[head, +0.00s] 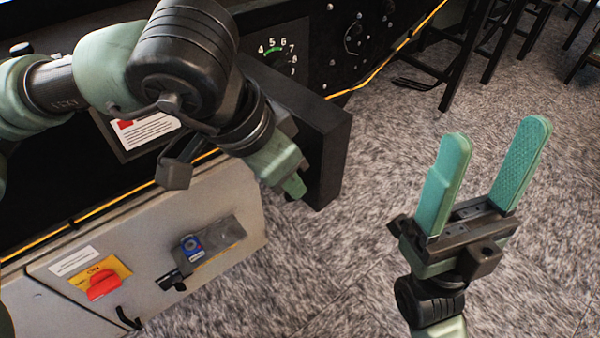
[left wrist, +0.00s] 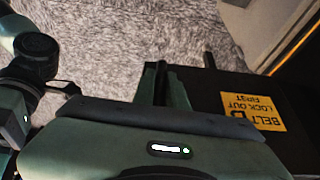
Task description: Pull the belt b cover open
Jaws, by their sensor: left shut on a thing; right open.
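The belt b cover (head: 328,150) is a black panel that stands out from the dark machine front in the head view. In the left wrist view its black face (left wrist: 215,90) carries a yellow label (left wrist: 253,111) reading BELT B, LOCK OUT FIRST. My left gripper (head: 292,182) is at the cover's near side, its fingertips partly hidden. In the left wrist view the left gripper (left wrist: 165,88) is shut on a dark upright bar at the cover, seemingly its handle. My right gripper (head: 484,180) is open and empty, fingers pointing up, well right of the cover.
Below the machine front is a grey cabinet (head: 235,200) with a red rotary switch (head: 103,285) on a yellow ON plate and a small blue lock-like piece (head: 192,246). A numbered dial (head: 275,58) sits behind the cover. Stools (head: 490,45) stand back right. Carpet between is clear.

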